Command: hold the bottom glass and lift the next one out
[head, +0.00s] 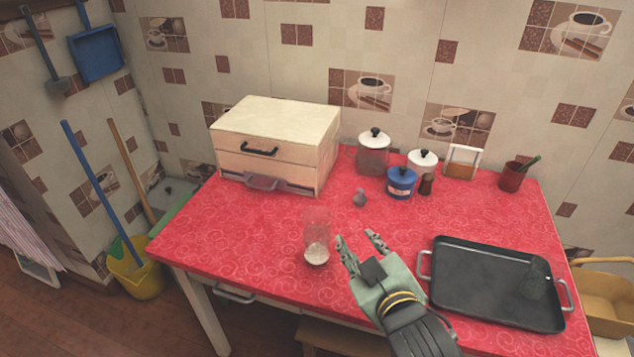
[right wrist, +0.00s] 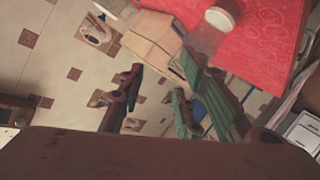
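A tall clear glass stack (head: 316,226) with a pale white base stands upright on the red oilcloth table (head: 270,245), near its front edge. I cannot make out how many glasses are nested in it. My right gripper (head: 361,242) is open and empty just to the right of the stack, with a gap between fingers and glass. In the right wrist view the stack (right wrist: 203,38) shows beyond the spread fingers (right wrist: 160,85). My left gripper is in neither view.
A black tray (head: 470,290) with a dark, see-through item on it lies at the right. The table left of the stack is clear.

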